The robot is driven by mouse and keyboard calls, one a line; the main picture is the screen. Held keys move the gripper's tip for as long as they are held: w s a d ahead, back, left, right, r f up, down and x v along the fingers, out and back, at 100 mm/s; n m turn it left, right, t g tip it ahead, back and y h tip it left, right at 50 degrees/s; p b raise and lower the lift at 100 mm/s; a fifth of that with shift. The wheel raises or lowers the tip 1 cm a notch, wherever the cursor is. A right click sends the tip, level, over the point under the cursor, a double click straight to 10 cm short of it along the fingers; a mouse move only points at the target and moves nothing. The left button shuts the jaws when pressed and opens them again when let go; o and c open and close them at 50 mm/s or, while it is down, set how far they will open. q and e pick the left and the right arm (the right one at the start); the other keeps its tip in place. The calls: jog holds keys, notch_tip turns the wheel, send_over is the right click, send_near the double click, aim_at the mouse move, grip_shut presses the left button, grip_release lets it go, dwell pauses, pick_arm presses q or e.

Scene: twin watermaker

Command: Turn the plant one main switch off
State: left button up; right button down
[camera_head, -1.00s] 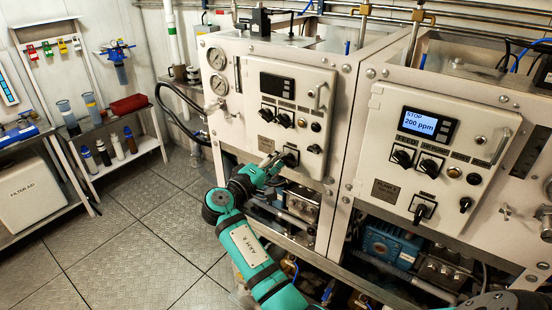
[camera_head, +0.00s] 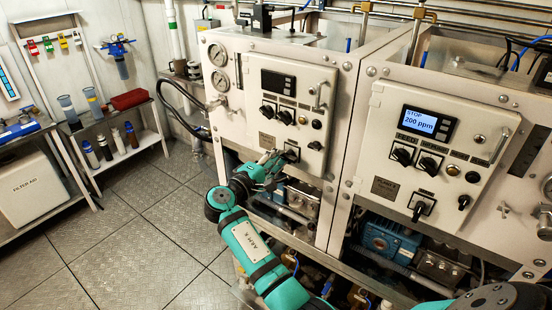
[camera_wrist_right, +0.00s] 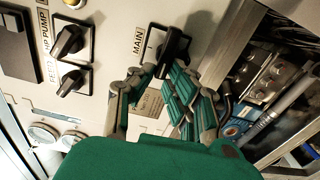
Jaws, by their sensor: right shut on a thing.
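The main switch of plant one is a black rotary handle on a light plate beside the word MAIN, in the right wrist view (camera_wrist_right: 174,48). In the head view the switch (camera_head: 291,155) sits low on the left cabinet's panel. My right gripper (camera_head: 274,160) is at it, and in the wrist view its fingers (camera_wrist_right: 155,75) are shut on the handle. The fingers hide the handle's lower end. Plant one's display (camera_head: 278,83) is dark. My left gripper is not in view.
Two black pump knobs (camera_wrist_right: 70,42) are beside the main switch in the wrist view. Plant two's panel, at the right, has a lit display (camera_head: 426,122) reading STOP 200 ppm and its own lower switch (camera_head: 421,208). Open pipework lies below both panels. Free floor (camera_head: 120,240) is at the left.

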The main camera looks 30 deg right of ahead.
jog(key=c, duration=1.3)
grip_release()
jog(key=shift+d, duration=0.1)
jog(key=shift+c, duration=0.2)
jog(key=v, duration=0.7)
jog(key=shift+a, duration=0.2)
